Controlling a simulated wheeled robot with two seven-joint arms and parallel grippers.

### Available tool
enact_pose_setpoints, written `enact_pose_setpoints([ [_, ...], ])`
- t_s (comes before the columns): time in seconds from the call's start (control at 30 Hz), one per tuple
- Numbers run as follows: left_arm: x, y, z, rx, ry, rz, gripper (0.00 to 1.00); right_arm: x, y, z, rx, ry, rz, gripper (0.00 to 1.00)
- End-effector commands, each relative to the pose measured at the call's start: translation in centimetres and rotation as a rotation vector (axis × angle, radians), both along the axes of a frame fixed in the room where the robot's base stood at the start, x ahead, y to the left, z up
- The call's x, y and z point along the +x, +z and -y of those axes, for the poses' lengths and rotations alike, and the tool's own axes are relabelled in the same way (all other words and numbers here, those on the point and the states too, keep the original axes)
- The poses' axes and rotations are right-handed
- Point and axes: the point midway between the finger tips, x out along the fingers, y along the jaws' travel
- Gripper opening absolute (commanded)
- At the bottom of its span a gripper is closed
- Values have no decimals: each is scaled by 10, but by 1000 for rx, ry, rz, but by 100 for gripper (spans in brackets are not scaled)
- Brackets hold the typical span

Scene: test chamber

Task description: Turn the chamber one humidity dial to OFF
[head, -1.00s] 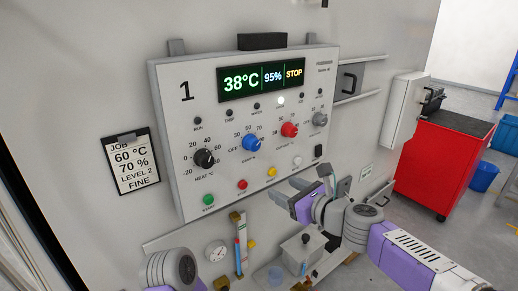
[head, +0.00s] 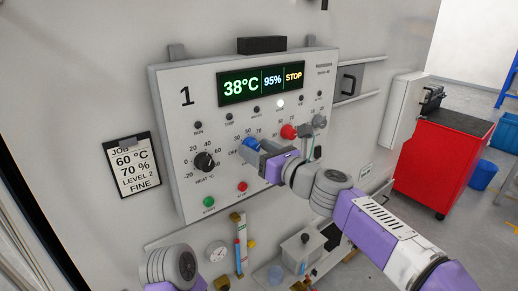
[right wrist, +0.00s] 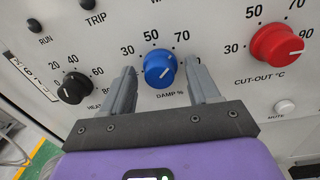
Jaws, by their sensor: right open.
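The chamber one panel (head: 170,110) carries a large 1 and a display (head: 260,83) reading 38°C, 95% and STOP. The humidity dial is the blue knob (right wrist: 160,68) labelled DAMP %, with a scale showing 30, 50 and 70. Its white pointer slants to the lower right in the right wrist view. My right gripper (head: 254,148) is open, its fingers to the left and right of the blue knob, with gaps visible on both sides. My left gripper is out of view.
A black heat knob (head: 204,161) sits left of the blue one and a red cut-out knob (head: 288,131) right of it. A job card (head: 132,163) reads 60 °C, 70 %, LEVEL 2, FINE. A red cabinet (head: 440,165) stands far right.

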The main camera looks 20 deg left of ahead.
Motion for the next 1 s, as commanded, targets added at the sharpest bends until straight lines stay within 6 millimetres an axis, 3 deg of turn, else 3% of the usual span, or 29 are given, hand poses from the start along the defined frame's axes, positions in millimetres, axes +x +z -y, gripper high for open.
enact_pose_setpoints([
  [0.17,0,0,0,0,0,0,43,0,0,0,-1,0,1,61],
  [0.53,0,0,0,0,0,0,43,0,0,0,-1,0,1,6],
  [1.0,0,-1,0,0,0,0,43,-1,1,0,-73,1,95,5],
])
